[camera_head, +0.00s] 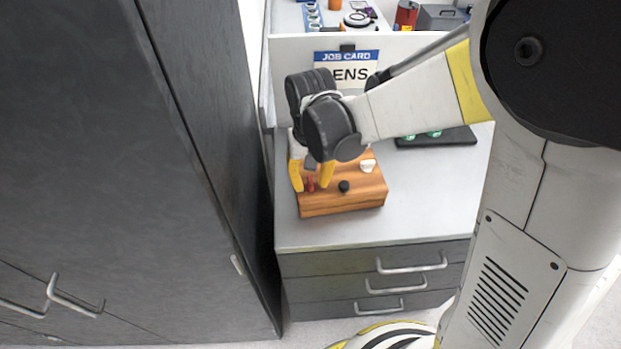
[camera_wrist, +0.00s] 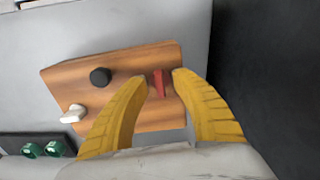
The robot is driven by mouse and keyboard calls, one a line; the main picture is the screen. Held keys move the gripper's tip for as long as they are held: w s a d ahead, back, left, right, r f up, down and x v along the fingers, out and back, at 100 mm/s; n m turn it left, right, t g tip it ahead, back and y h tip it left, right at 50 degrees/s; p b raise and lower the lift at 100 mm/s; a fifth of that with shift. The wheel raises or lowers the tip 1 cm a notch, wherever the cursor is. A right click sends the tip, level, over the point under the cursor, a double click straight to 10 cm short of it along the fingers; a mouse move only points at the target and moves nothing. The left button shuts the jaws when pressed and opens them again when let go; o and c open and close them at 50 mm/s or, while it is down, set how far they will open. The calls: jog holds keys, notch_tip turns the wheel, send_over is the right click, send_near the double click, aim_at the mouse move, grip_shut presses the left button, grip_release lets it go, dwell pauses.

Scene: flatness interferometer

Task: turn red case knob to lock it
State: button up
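The wooden case (camera_head: 345,198) lies on the grey counter, near its left front part. The red knob (camera_head: 311,184) stands on the case's top at the left; in the wrist view the red knob (camera_wrist: 158,83) is a narrow upright bar. My gripper (camera_head: 311,175) has yellow fingers and is over the case's left side. In the wrist view its fingertips (camera_wrist: 160,77) are apart, one on each side of the red knob, with small gaps visible. A black knob (camera_head: 344,186) and a white knob (camera_head: 367,165) are also on the case.
A dark cabinet (camera_head: 205,110) stands close on the left of the counter. A dark tray (camera_head: 437,139) with green items lies behind right. A job card (camera_head: 346,70) is on the back panel. The counter (camera_head: 425,200) right of the case is clear.

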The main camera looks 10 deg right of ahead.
aim_at(311, 181)
notch_tip(311, 181, up, 12)
dwell(0.4)
jog(key=shift+d, duration=0.1)
jog(key=s+d+m+t+b, duration=0.1)
jog(key=s+d+t+b, duration=0.1)
jog(key=s+d+t, duration=0.5)
jog(key=s+d+f, duration=0.1)
jog(key=s+d, duration=0.2)
jog(key=d, duration=0.3)
jog(key=shift+s+d+b, duration=0.2)
jog(key=shift+s+b, duration=0.15)
jog(key=shift+s, duration=0.05)
dwell(1.4)
